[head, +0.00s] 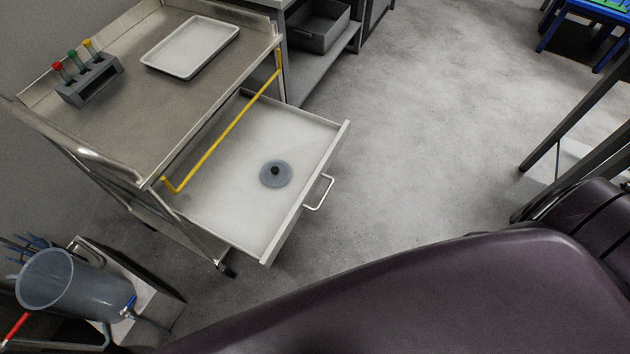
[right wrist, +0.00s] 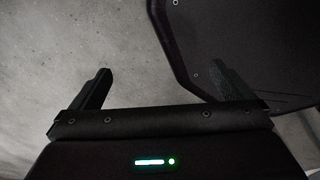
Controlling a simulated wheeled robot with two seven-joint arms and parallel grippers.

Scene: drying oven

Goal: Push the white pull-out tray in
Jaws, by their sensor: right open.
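The white pull-out tray (head: 225,190) is drawn out of the metal trolley (head: 150,110) in the head view, extending toward the lower right. Its front panel carries a metal handle (head: 319,193). A round grey-blue disc with a dark knob (head: 275,173) lies on the tray. My right gripper (right wrist: 163,80) shows in the right wrist view, open and empty, with its fingers wide apart over grey floor. The pull-out tray does not show in that view. Neither gripper shows in the head view, and my left gripper is not in any view.
A yellow bar (head: 224,135) runs along the trolley's edge above the pull-out tray. A shallow white tray (head: 190,47) and a tube rack (head: 90,82) stand on the trolley top. Floor (head: 410,140) right of the handle is clear.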

